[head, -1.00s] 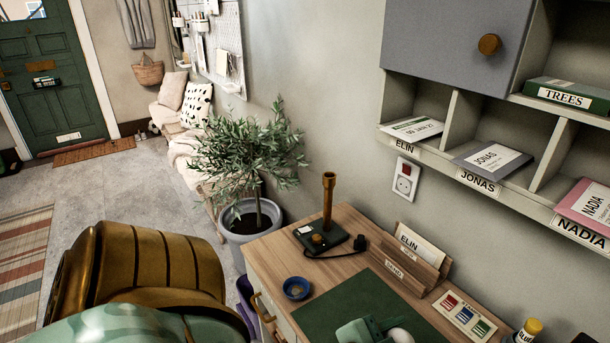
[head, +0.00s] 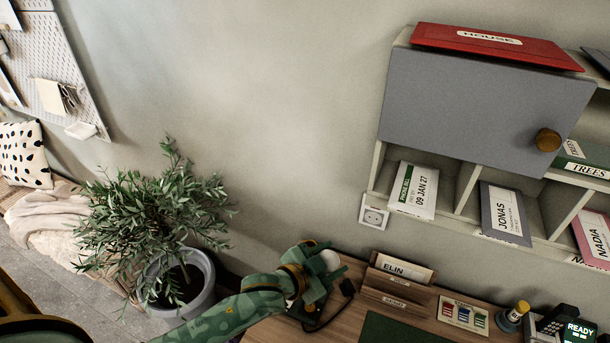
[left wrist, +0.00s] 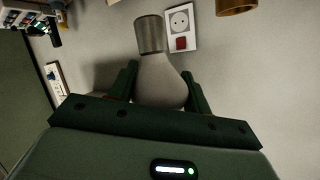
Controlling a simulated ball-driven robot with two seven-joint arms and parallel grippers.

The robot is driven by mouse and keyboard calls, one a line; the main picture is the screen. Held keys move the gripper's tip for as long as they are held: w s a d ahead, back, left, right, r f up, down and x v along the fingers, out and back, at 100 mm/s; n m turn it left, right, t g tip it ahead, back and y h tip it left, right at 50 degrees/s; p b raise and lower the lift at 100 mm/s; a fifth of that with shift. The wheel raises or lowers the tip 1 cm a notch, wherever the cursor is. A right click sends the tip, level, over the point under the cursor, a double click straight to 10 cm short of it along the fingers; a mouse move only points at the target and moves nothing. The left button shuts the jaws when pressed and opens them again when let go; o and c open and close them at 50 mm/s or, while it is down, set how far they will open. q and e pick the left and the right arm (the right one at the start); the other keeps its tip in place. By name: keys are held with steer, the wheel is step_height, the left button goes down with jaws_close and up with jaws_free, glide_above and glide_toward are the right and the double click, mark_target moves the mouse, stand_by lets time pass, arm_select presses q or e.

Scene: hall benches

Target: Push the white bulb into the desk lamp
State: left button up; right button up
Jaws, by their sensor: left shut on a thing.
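My left gripper (head: 318,268) is shut on the white bulb (head: 330,260), above the left end of the desk. In the left wrist view the bulb (left wrist: 160,80) sits between the two fingers (left wrist: 160,92), its grey metal cap toward the top of the picture. The brass-brown tube end of the desk lamp (left wrist: 236,6) shows at the top right of that view, apart from the bulb's cap. In the head view my gripper and forearm hide most of the lamp. My right gripper is not in view.
A wooden letter holder (head: 390,290) stands right of my gripper, near a card with coloured blocks (head: 463,314). A wall socket (head: 374,216) and grey cubbies (head: 450,180) are on the wall behind. A potted olive tree (head: 150,220) stands at left.

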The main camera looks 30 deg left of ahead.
arm_select(q)
steer(key=w+a+r+p, duration=0.5)
steer(key=w+a+p, duration=0.1)
steer(key=w+a, duration=0.1)
steer(key=shift+a+r+p, duration=0.3)
steer(key=shift+r, duration=0.1)
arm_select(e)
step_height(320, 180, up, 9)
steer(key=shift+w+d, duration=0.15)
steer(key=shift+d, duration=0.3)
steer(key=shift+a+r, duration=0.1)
arm_select(q)
steer(key=shift+f+b, duration=2.8)
steer(key=shift+f, duration=1.5)
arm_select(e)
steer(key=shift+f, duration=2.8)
